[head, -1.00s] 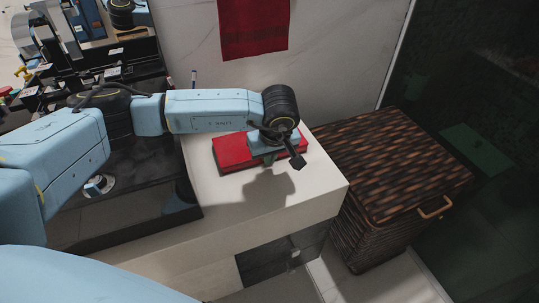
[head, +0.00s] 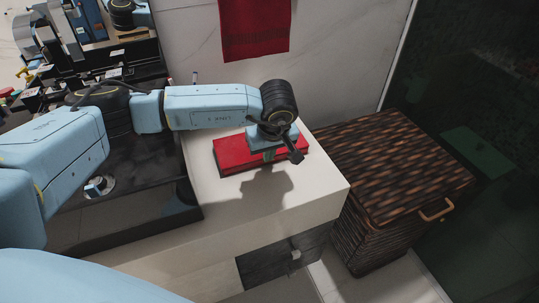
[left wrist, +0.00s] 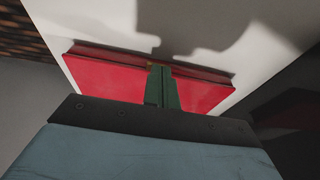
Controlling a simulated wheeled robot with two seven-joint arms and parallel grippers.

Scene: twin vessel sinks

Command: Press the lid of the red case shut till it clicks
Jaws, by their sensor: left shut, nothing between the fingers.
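The red case (head: 234,155) lies on the pale counter top (head: 225,196), close to the wall. Its lid looks down or nearly down; a thin dark seam runs along its edge in the left wrist view, where the red case (left wrist: 112,76) spans the middle. My left gripper (head: 269,156) is over the right half of the case, pointing down. In the left wrist view the green fingers of my left gripper (left wrist: 162,88) are together with nothing between them, at or just above the lid; I cannot tell if they touch it. My right gripper is not in view.
A brown woven hamper (head: 395,165) with a handle stands right of the counter. A red towel (head: 253,28) hangs on the wall behind. A dark sink unit with several items is at the left. The counter front is clear.

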